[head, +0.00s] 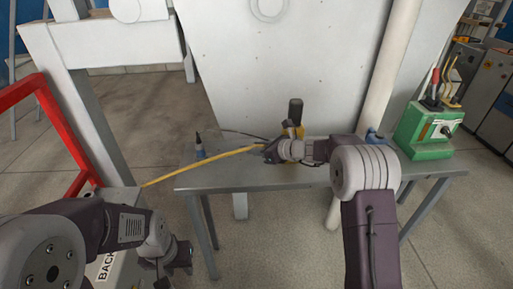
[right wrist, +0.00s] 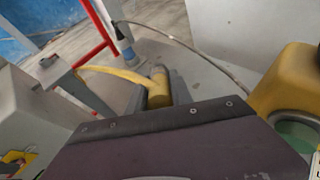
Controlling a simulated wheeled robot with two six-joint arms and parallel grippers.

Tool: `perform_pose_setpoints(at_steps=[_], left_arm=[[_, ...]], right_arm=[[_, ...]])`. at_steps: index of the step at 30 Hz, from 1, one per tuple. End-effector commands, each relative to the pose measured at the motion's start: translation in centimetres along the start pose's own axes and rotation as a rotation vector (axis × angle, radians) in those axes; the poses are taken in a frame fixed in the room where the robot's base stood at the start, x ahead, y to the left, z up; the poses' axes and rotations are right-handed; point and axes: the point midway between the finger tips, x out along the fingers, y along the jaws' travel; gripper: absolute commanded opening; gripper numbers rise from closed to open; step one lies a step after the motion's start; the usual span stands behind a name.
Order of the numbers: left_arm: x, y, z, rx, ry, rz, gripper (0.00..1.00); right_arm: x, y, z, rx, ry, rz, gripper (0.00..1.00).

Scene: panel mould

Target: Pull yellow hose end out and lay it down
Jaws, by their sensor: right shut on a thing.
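The yellow hose (head: 215,158) runs from the grey box at lower left up over the table's left edge to my right gripper (head: 268,153). My right gripper is shut on the hose end, low over the table beside a yellow device with a black top (head: 297,112). The yellow device (right wrist: 287,82) stands close on the right there. My left gripper (head: 184,256) is at lower left, away from the hose; its jaws are not clear.
The grey metal table (head: 235,176) has bare room in front of the hose. A small blue and black object (head: 199,146) stands at its left end, near a thin dark cable. A green tool holder (head: 424,132) stands at right. A red frame (head: 60,125) rises at left.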

Motion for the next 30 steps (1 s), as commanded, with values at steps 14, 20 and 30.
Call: perform_pose_setpoints(at_steps=[14, 20, 30], left_arm=[[5.3, -0.1, 0.6, 0.000, 0.000, 0.000, 0.36], [5.2, -0.1, 0.5, 0.000, 0.000, 0.000, 0.36], [5.2, -0.1, 0.5, 0.000, 0.000, 0.000, 0.36]], right_arm=[[2.7, 0.0, -5.6, 0.000, 0.000, 0.000, 0.00], [2.6, 0.0, -5.5, 0.000, 0.000, 0.000, 0.00], [2.6, 0.0, -5.5, 0.000, 0.000, 0.000, 0.52]])
